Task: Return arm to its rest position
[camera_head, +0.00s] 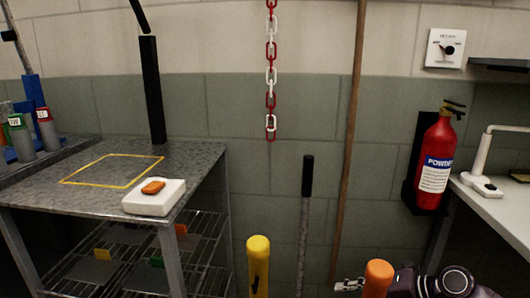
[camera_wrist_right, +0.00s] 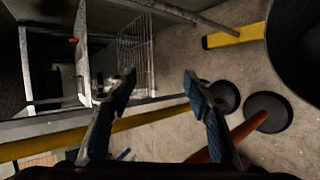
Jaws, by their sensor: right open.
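My right arm (camera_head: 445,284) comes in at the bottom right of the head view, low down and partly behind an orange post. A small metallic part beside the post may be its gripper, but it is too small to be sure. In the right wrist view, my right gripper (camera_wrist_right: 160,88) has its two blue-padded fingers spread wide apart with nothing between them. Floor and the side of a metal rack show beyond the fingers. My left gripper is not in view.
The orange post (camera_head: 378,278) and a yellow post (camera_head: 258,268) stand near the front. A metal table (camera_head: 75,200) at left bears a white box (camera_head: 154,198) with an orange top piece. A fire extinguisher (camera_head: 436,165) and white bench (camera_head: 500,205) are at right. A chain (camera_head: 271,75) hangs centrally.

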